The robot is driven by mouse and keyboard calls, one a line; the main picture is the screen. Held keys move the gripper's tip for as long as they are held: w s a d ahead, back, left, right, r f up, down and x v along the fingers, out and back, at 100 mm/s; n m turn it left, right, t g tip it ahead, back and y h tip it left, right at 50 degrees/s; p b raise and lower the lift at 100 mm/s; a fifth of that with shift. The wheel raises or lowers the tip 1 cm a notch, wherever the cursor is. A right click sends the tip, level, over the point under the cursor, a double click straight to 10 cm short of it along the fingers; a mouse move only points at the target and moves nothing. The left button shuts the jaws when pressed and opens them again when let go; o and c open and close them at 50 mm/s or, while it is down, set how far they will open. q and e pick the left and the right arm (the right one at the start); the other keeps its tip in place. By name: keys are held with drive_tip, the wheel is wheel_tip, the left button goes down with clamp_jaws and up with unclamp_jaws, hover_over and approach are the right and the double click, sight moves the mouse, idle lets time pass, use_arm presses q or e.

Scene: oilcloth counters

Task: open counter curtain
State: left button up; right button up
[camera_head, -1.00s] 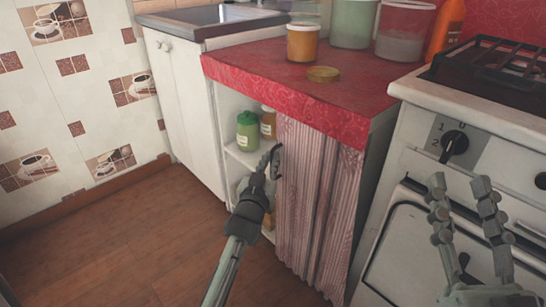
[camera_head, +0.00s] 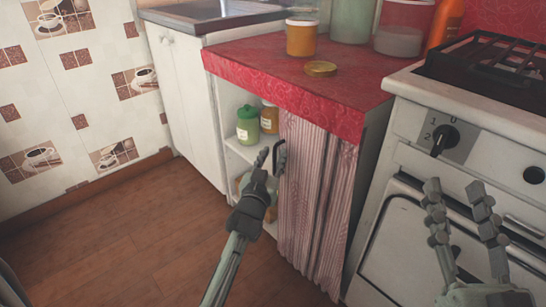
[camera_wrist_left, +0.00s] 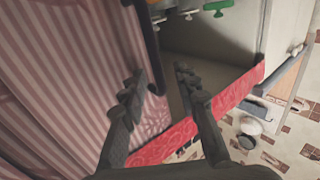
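The pink striped counter curtain (camera_head: 312,205) hangs over the right part of the opening under the red counter. The left part of the opening is uncovered. A dark handle (camera_head: 279,158) sits at the curtain's left edge. My left gripper (camera_head: 268,166) is at this handle, with its fingers apart. In the left wrist view, the handle (camera_wrist_left: 149,45) runs between the spread fingers of my left gripper (camera_wrist_left: 157,82), and the curtain (camera_wrist_left: 65,65) fills the left side. I cannot tell whether a finger touches the handle. My right gripper (camera_head: 457,193) is open and empty in front of the stove.
Shelves left of the curtain hold a green jar (camera_head: 248,125) and an orange jar (camera_head: 269,117). A white cabinet (camera_head: 188,110) stands to the left and a stove (camera_head: 410,160) to the right. An orange container (camera_head: 301,38) and a lid (camera_head: 320,69) are on the counter (camera_head: 270,65).

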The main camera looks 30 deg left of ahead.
use_arm(q)
drive_tip(key=shift+r, duration=0.15)
wheel_tip(320, 180, up, 10)
idle(0.5)
idle(0.4)
